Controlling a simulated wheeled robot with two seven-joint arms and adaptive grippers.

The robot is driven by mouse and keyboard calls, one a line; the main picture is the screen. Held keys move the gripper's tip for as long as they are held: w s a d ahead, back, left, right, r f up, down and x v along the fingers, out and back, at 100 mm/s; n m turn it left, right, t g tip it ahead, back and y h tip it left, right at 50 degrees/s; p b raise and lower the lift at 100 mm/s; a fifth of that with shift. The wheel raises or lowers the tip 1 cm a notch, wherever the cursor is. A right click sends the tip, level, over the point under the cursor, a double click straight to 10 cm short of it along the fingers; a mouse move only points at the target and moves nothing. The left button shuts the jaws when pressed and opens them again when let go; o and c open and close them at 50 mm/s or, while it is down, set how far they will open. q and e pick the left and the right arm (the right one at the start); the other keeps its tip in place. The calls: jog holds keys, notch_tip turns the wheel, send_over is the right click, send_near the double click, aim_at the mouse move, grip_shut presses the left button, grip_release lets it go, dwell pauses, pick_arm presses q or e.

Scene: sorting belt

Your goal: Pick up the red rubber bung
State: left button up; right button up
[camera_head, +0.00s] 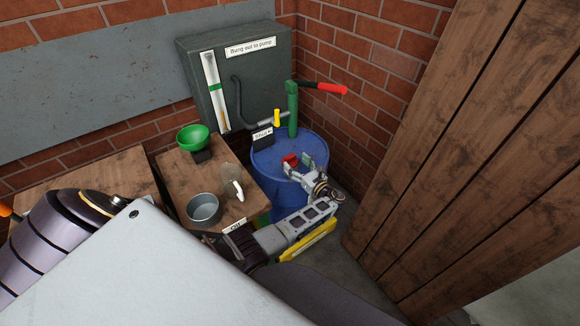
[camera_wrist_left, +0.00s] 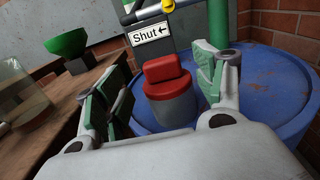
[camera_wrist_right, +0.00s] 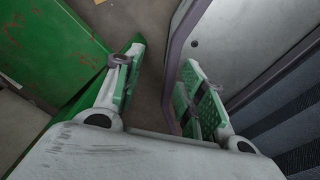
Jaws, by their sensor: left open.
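The red rubber bung (camera_head: 289,160) sits on top of the blue drum (camera_head: 262,170). In the left wrist view the bung (camera_wrist_left: 167,80) has a red top block and flange over a grey lower part, and stands upright between my fingers. My left gripper (camera_head: 305,165) is open, with its green-padded fingers on either side of the bung; in the left wrist view the fingers (camera_wrist_left: 165,90) appear apart from it. My right gripper (camera_wrist_right: 158,85) is open and empty in the right wrist view, away from the drum. It is not clearly seen in the head view.
A green pump (camera_head: 292,108) with a red handle (camera_head: 332,89) rises at the drum's back. A wooden bench (camera_head: 176,184) to the left holds a green funnel (camera_head: 193,138), a glass jug (camera_head: 229,180) and a metal pot (camera_head: 204,208). A wooden partition (camera_head: 460,150) stands right.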

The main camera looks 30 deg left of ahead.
aim_at(292, 158)
jog(key=shift+w, duration=0.4)
pick_arm(q)
jog(key=shift+w+a, duration=0.25)
jog(key=shift+a, duration=0.25)
jog(key=x, duration=0.2)
jog(key=shift+w+a+r, duration=0.1)
jog(key=shift+w+a, duration=0.05)
jog(key=shift+a, duration=0.15)
jog(key=shift+w+a, duration=0.25)
jog(key=shift+a, duration=0.4)
pick_arm(e)
jog(key=shift+s+a+r, duration=0.15)
jog(key=shift+s, duration=0.6)
jog(key=shift+w, duration=0.4)
pick_arm(q)
jog(key=shift+c, duration=1.2)
jog(key=c, duration=1.2)
pick_arm(e)
jog(key=shift+w, duration=0.1)
